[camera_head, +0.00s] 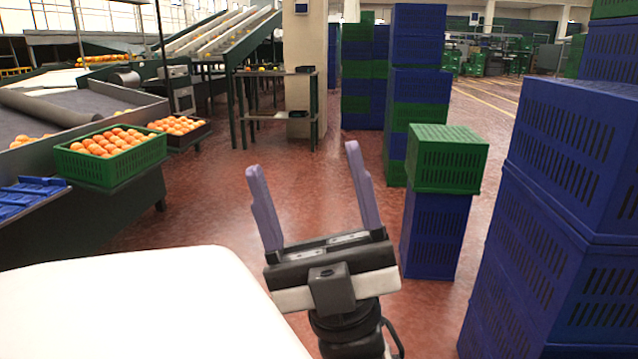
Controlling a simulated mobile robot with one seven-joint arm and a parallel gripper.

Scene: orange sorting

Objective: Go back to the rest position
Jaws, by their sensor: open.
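My gripper (306,192) is in the lower middle of the head view. Its two purple fingers point up and away and stand wide apart. Nothing is between them; only the red floor shows behind. A green crate full of oranges (110,160) stands at the left on the sorting line, well apart from my gripper. A darker crate of oranges (187,141) stands just behind it.
Stacked blue crates (545,220) rise close on the right. A green crate (447,160) sits on a blue one (434,232) right of my gripper. Taller stacks (418,90) stand behind. A white surface (140,310) fills the lower left. Red floor (215,210) is clear in the middle.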

